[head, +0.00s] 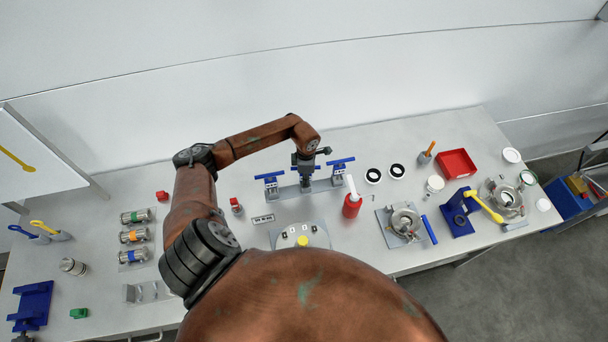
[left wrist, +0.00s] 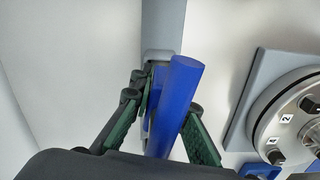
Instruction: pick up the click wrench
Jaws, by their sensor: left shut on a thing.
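My left gripper (head: 306,181) points down at the middle of a grey rack (head: 322,187) near the back of the table. In the left wrist view its green fingers (left wrist: 160,128) are on both sides of a blue bar-shaped handle (left wrist: 177,100), and it is shut on it. I take this to be the click wrench, though its lower part is hidden by my fingers and wrist. Blue bars on blue supports show to the left (head: 270,175) and right (head: 341,160) of my gripper. I cannot tell whether the held tool is clear of the rack. My right gripper is not seen.
A red bottle (head: 352,206) stands close right of the rack. A round plate with a yellow knob (head: 303,241) lies in front. Further right are a clamp fixture (head: 404,222), a blue stand (head: 458,215) and a red bin (head: 456,164). Striped cylinders (head: 135,237) lie at left.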

